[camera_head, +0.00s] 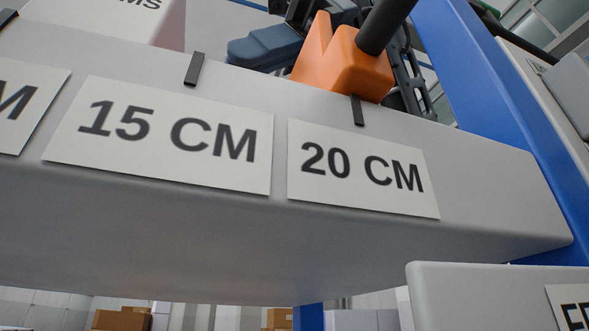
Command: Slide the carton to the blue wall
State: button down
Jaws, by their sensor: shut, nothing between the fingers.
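A pale box (110,18) with the letters "MS" on its face stands at the top left, cut off by the picture's top edge. It may be the carton, but I cannot tell for sure. A tall blue panel (475,65) rises at the right end of the grey shelf (490,165); it looks like the blue wall. The box and the panel are well apart.
Signs reading "15 CM" (160,135) and "20 CM" (362,168) are on the shelf's front. A grey panel (480,300) is lower right.

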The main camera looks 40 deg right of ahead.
jog(key=shift+w+a+p, duration=0.15)
jog(key=shift+w+a, duration=0.15)
jog(key=shift+a, duration=0.4)
jog(key=shift+w+a+p, duration=0.15)
jog(key=shift+w+a, duration=0.1)
jog(key=shift+a, duration=0.45)
jog(key=a, duration=0.1)
jog(key=w+a, duration=0.1)
jog(key=a, duration=0.1)
jog(key=w+a, duration=0.1)
jog(key=shift+a, duration=0.4)
jog(key=shift+r, duration=0.1)
